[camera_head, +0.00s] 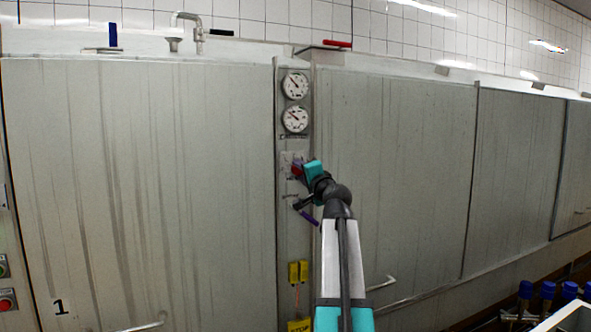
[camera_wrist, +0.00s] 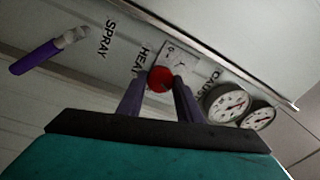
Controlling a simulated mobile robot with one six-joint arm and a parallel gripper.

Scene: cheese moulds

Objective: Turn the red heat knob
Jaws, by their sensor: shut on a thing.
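The red heat knob (camera_wrist: 160,78) sits on a pale plate on the panel, beside lettering that reads in part "HEA". In the wrist view my gripper (camera_wrist: 159,84) has its two dark purple fingers on either side of the knob, shut on it. In the head view my gripper (camera_head: 301,172) reaches the narrow panel between the large steel fronts, below the gauges. A little red of the knob (camera_head: 297,170) shows there; the rest is hidden by the gripper.
Two round gauges (camera_head: 295,101) are above the knob. A purple-handled lever (camera_wrist: 36,57) marked "SPRAY" is beside it, below in the head view. Yellow tags (camera_head: 298,272) hang lower on the panel. Blue-topped items (camera_head: 547,290) stand at lower right.

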